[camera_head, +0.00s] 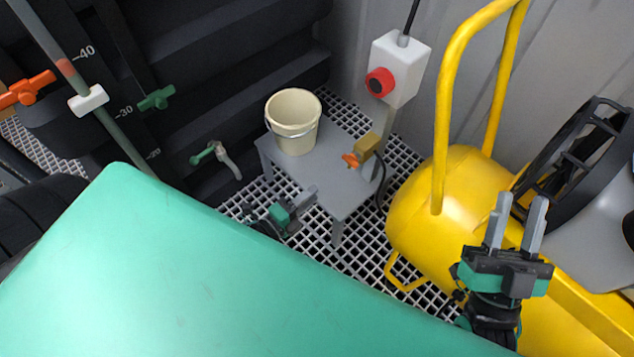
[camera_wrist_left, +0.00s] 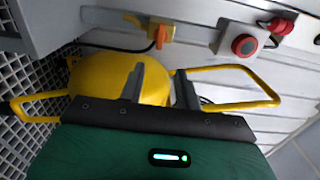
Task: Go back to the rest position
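My left gripper (camera_head: 303,201) is low beside the grey table, over the grating, partly cut off by the large green shape in front. In the left wrist view its two fingers (camera_wrist_left: 159,88) stand apart with nothing between them; the yellow cart (camera_wrist_left: 105,80) shows behind them. My right gripper (camera_head: 516,224) points up in front of the yellow cart (camera_head: 435,195) at the right. Its two fingers are spread and empty.
A cream bucket (camera_head: 293,128) stands on the grey table (camera_head: 338,185). A box with a red button (camera_head: 398,68) and an orange-handled valve (camera_head: 363,150) are behind it. Dark tanks with a green-handled tap (camera_head: 215,156) are at the left. White grating (camera_head: 328,240) covers the floor.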

